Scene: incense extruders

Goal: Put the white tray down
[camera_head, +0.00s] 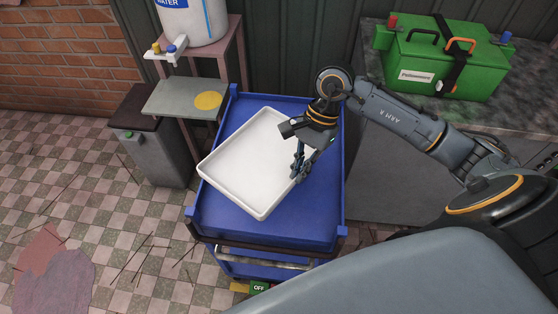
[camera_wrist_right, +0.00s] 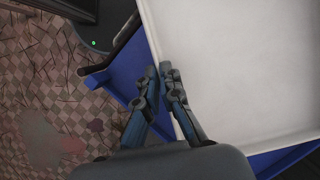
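The white tray (camera_head: 246,160) is a shallow, empty rectangle with a raised rim. It is over the top of the blue cart (camera_head: 300,222), turned at an angle to it, with its left corner reaching the cart's left edge. Whether it rests on the cart or hangs just above it, I cannot tell. My right gripper (camera_head: 298,176) is at the tray's right rim. In the right wrist view the two fingers (camera_wrist_right: 159,72) are close together with the tray's rim (camera_wrist_right: 158,50) between them. My left gripper is not in view.
A green case (camera_head: 440,62) stands on the grey counter at the right. A water dispenser (camera_head: 192,22) on a stand and a grey bin (camera_head: 150,140) are left of the cart. Sticks and a stain (camera_head: 55,272) lie on the checkered floor.

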